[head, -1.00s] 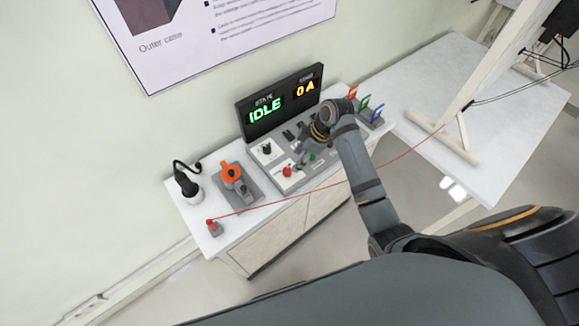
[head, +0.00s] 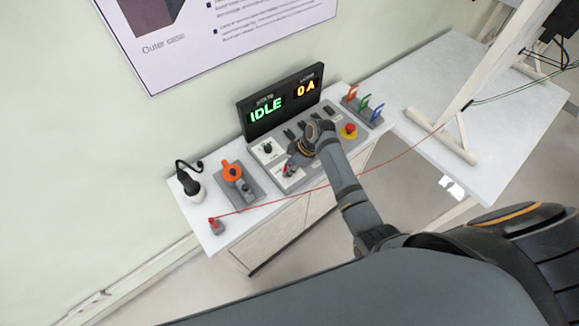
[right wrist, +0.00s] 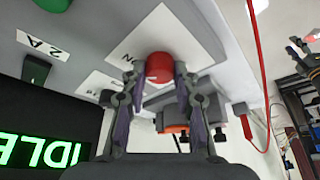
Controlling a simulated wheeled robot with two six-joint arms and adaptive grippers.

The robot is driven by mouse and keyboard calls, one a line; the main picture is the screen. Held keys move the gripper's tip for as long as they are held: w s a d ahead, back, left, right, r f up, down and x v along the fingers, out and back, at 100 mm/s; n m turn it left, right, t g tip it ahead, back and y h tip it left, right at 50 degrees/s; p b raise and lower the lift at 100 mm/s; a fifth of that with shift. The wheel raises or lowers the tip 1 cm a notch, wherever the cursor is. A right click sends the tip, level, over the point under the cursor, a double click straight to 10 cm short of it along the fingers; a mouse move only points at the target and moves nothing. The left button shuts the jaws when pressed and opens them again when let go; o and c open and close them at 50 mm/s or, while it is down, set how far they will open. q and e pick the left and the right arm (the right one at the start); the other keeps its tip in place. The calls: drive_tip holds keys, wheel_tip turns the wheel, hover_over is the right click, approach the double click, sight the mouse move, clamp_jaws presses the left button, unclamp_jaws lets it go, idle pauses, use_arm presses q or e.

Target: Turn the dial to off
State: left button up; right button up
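The control panel (head: 318,148) stands on the white bench, below a black display (head: 280,103) reading IDLE and 0 A. A black dial-like knob (head: 267,148) sits on a white plate at the panel's left. A red knob (right wrist: 159,67) sits on another white plate with partly hidden lettering; it is mostly hidden by my gripper in the head view. My right gripper (head: 291,166) is over this plate at the panel's front left. In the right wrist view its fingers (right wrist: 158,88) are apart, one on each side of the red knob; I cannot tell whether they touch it. My left gripper is out of view.
A yellow-based red button (head: 349,131) sits at the panel's right. Orange, green and blue tags (head: 364,105) stand beyond it. The red cable crosses in front.

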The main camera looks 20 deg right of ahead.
clamp_jaws()
drive_tip(key=n+g, duration=0.1)
drive_tip(key=n, duration=0.2)
drive_tip(key=shift+w+n+y, duration=0.15)
drive_tip(key=shift+n+y, duration=0.15)
drive_tip(key=shift+n, duration=0.1)
drive_tip(key=n+g+b, duration=0.1)
drive_tip(key=n+g, duration=0.1)
drive_tip(key=n, duration=0.2)
drive_tip(key=shift+w+n+b, duration=0.15)
drive_tip(key=shift+n+b, duration=0.15)
drive_tip(key=n, duration=0.2)
drive_tip(key=n+g+h+b, duration=0.1)
drive_tip(key=n, duration=0.1)
drive_tip(key=shift+g, duration=0.3)
drive_tip(key=n, duration=0.2)
drive_tip(key=n+g+h+b, duration=0.1)
drive_tip(key=n, duration=0.2)
drive_tip(key=shift+w+a+h, duration=0.1)
drive_tip(key=shift+h, duration=0.2)
drive_tip(key=shift+n, duration=0.3)
